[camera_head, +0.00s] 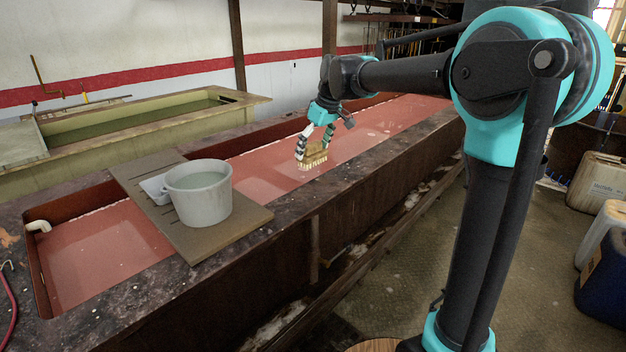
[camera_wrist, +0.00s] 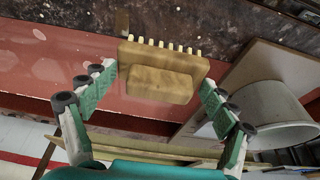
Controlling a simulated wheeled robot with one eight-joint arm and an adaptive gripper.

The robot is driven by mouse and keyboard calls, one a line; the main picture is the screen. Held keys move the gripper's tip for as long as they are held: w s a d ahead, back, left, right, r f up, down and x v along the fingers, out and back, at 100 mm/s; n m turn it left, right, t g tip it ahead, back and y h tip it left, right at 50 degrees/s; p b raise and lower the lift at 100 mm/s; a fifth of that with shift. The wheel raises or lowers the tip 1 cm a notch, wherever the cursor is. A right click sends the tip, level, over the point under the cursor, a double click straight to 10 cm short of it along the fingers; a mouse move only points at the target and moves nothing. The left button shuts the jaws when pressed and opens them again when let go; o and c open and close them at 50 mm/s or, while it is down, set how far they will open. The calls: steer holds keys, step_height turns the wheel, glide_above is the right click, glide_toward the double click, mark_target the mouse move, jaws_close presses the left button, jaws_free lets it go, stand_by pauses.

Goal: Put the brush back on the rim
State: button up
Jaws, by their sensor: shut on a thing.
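The brush (camera_head: 313,162), a tan block with a row of pale bristle tufts, is held in my gripper (camera_head: 317,144) above the red liquid of the long tank. In the wrist view the brush (camera_wrist: 163,62) sits between the two fingers of my gripper (camera_wrist: 158,78), its tufts facing the top of the picture. The dark, stained rim (camera_head: 290,210) of the tank runs along its near side, to the front of the brush. The rim also crosses the top of the wrist view (camera_wrist: 75,12). The brush appears clear of the rim.
A grey-brown board (camera_head: 238,222) lies across the tank, bearing a pale bucket (camera_head: 205,206) and a small white container (camera_head: 154,187). A white pipe (camera_head: 38,226) sits at the tank's left end. A second tank (camera_head: 130,122) stands behind. Jugs (camera_head: 597,180) stand at right.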

step_height(320, 180, down, 10)
steer(key=shift+f, duration=0.2)
steer(key=shift+f, duration=0.1)
stand_by(0.3)
steer(key=o, duration=1.2)
steer(key=v, duration=1.2)
steer(key=s+d+f+m+h, duration=0.1)
steer(key=s+d+f+m, duration=0.2)
steer(key=s+d+f, duration=0.4)
steer(key=s+d+f+m+t+h, duration=0.1)
steer(key=s+d+f+m, duration=0.3)
steer(key=s+d+f, duration=0.4)
steer(key=s+d+f+m+h, duration=0.1)
steer(key=s+d+f+m, duration=0.2)
steer(key=s+d+f, duration=0.4)
steer(key=shift+s+d+f+t, duration=0.2)
steer(key=shift+s+f, duration=0.5)
steer(key=shift+f, duration=0.2)
steer(key=shift+s+d+f+t, duration=0.2)
steer(key=shift+s+f, duration=0.5)
steer(key=shift+f, duration=0.25)
